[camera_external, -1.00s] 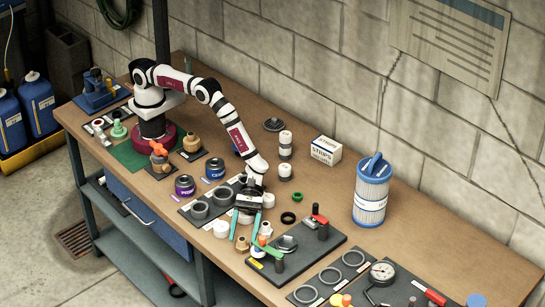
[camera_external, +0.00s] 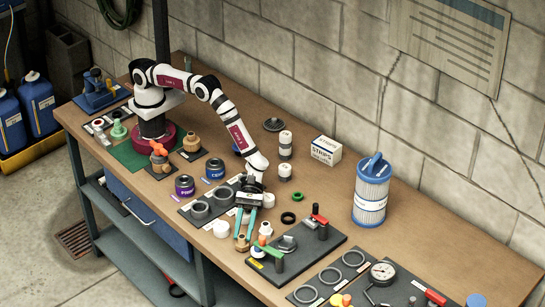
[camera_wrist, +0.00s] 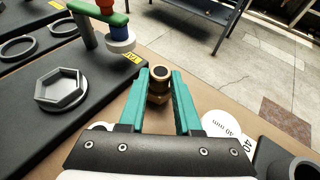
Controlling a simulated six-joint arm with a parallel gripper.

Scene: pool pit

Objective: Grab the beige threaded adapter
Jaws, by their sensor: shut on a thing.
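The beige threaded adapter (camera_external: 242,244) is a small tan-brown fitting near the front edge of the bench. In the wrist view it shows as a threaded piece (camera_wrist: 158,97) with a dark round opening and a wider, angular lower part. My gripper (camera_external: 244,235) has two teal fingers and points down at the front of the bench. In the wrist view my gripper (camera_wrist: 160,80) is shut on the adapter, with a finger on each side of it. The fingers hide parts of its sides.
A black fixture plate (camera_external: 305,255) with a hex recess (camera_wrist: 61,90) and a green-handled clamp (camera_wrist: 98,16) is beside my gripper. White caps (camera_external: 222,228) and a board with grey rings (camera_external: 199,210) are on the other side. The bench's front edge is close.

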